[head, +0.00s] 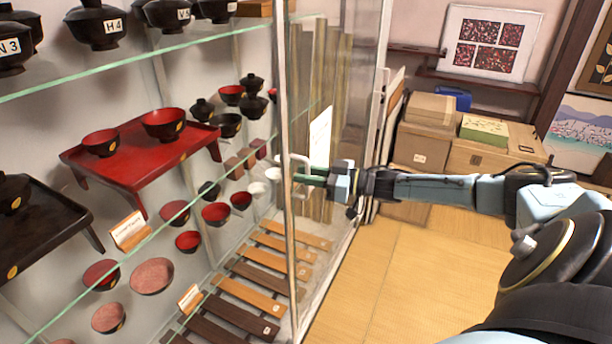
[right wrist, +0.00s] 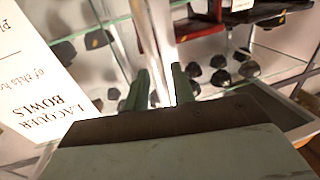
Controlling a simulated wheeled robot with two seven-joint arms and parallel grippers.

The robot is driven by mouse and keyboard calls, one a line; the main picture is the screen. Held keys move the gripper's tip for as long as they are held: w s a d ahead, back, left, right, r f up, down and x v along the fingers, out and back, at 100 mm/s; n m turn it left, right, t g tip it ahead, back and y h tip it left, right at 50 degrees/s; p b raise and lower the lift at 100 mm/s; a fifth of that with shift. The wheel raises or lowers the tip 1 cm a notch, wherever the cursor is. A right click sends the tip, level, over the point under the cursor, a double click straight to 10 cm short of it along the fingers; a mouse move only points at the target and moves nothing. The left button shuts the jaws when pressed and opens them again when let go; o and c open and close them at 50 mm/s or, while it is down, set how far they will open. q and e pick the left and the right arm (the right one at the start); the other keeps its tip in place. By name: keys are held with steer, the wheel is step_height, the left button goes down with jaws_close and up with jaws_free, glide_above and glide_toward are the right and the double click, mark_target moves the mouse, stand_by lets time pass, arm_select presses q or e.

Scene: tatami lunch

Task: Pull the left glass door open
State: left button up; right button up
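The glass door (head: 345,90) is a tall clear pane with a pale metal frame edge (head: 291,250), beside the display cabinet. A white bar handle (head: 284,166) sits on that edge. My right gripper (head: 305,179) reaches in from the right, its green fingertips at the handle. In the right wrist view its two fingers (right wrist: 160,92) are apart, with an upright pale metal bar (right wrist: 158,45) between them. I cannot tell whether they touch it. My left gripper is not in view.
Glass shelves (head: 150,50) with lacquer bowls and a red tray table (head: 125,160) fill the left. A white text card (right wrist: 35,85) shows close in the wrist view. Cardboard boxes (head: 425,135) stand at the back right. The tatami floor (head: 420,270) is clear below my arm.

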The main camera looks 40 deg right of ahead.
steer(key=p+v, duration=0.2)
steer(key=v, duration=1.1)
steer(key=shift+s, duration=0.2)
steer(key=shift+f, duration=0.1)
stand_by(0.3)
steer(key=s+a+f+m+g+h+b, duration=0.1)
steer(key=s+f+h, duration=0.25)
steer(key=f, duration=0.85)
steer(key=s+f+m+g+h, duration=0.2)
steer(key=s+f+h, duration=0.15)
steer(key=f, duration=0.85)
steer(key=s+a+f+m+g+h+b, duration=0.1)
steer(key=s+f+h, duration=0.25)
steer(key=f, duration=0.85)
steer(key=s+a+f+g, duration=0.5)
steer(key=s+a+f, duration=0.5)
steer(key=s+f, duration=0.25)
steer(key=s+a+f+g+b, duration=0.1)
steer(key=s+a+f+g, duration=0.4)
steer(key=s+a, duration=0.8)
step_height(320, 180, down, 2)
steer(key=a, duration=0.2)
steer(key=shift+a+f+y, duration=0.2)
steer(key=shift+a+y, duration=0.05)
steer(key=shift+y, duration=0.1)
